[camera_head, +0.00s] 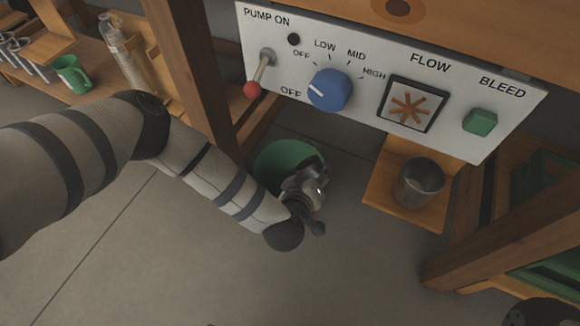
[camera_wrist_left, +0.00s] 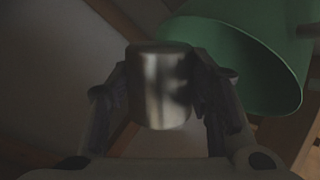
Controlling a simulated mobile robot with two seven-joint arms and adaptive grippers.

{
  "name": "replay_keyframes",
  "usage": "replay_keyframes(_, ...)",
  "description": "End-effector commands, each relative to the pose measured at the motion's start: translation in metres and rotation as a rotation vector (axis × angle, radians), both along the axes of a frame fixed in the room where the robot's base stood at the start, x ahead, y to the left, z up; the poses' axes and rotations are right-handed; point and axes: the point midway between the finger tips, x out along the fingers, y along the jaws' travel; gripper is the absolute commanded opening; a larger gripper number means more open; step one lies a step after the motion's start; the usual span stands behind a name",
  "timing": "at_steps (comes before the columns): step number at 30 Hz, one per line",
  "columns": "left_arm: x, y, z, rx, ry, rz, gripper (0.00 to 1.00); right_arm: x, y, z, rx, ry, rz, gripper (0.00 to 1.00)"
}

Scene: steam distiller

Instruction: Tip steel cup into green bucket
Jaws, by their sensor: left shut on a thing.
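My left gripper (camera_head: 314,196) is shut on a steel cup (camera_wrist_left: 160,88), which shows between its two fingers in the left wrist view. In the head view the cup is mostly hidden by the gripper, with only a small shiny part showing. The green bucket (camera_head: 281,158) stands on the floor under the panel, partly covered by the gripper. It also shows at the upper right of the left wrist view (camera_wrist_left: 241,57), beside the cup. I cannot tell how far the cup is tilted or whether it is over the bucket's opening. My right gripper is not clearly in view.
Another metal cup (camera_head: 418,184) stands on a low wooden shelf (camera_head: 383,198) at the right. A control panel (camera_head: 370,118) with a red-tipped lever and blue knob hangs above. Wooden posts flank the space. A green mug (camera_head: 71,72) and glass bottle (camera_head: 117,42) stand at upper left.

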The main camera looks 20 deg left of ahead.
Motion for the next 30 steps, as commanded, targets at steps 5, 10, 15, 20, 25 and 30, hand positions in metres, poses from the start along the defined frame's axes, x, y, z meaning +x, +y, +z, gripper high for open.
replay_keyframes(5, 0.0004, 0.0, 0.0016, -0.023, 0.006, 0.0, 0.13, 0.0, 0.0, -0.0003, 0.0, 0.0, 0.0, 0.4)
replay_keyframes(10, 0.0003, 0.0005, 0.0027, -0.045, 0.013, 0.0, 0.13, 0.0, 0.0, -0.0006, 0.0, 0.001, 0.0, 0.4)
replay_keyframes(15, 0.0004, 0.0006, 0.0038, -0.067, 0.02, 0.001, 0.13, -0.0001, 0.0, -0.0009, 0.0, 0.001, 0.0, 0.4)
replay_keyframes(20, 0.0004, 0.0008, 0.0049, -0.089, 0.026, 0.001, 0.13, -0.0003, -0.0001, -0.0012, 0.0, 0.002, 0.0, 0.4)
replay_keyframes(25, 0.0006, 0.0011, 0.0063, -0.11, 0.032, 0.001, 0.13, -0.0005, -0.0001, -0.0013, 0.0, 0.003, 0.0, 0.4)
replay_keyframes(30, 0.0006, 0.0012, 0.0072, -0.133, 0.04, 0.001, 0.13, -0.0006, 0.0, -0.0021, 0.0, 0.004, 0.0, 0.4)
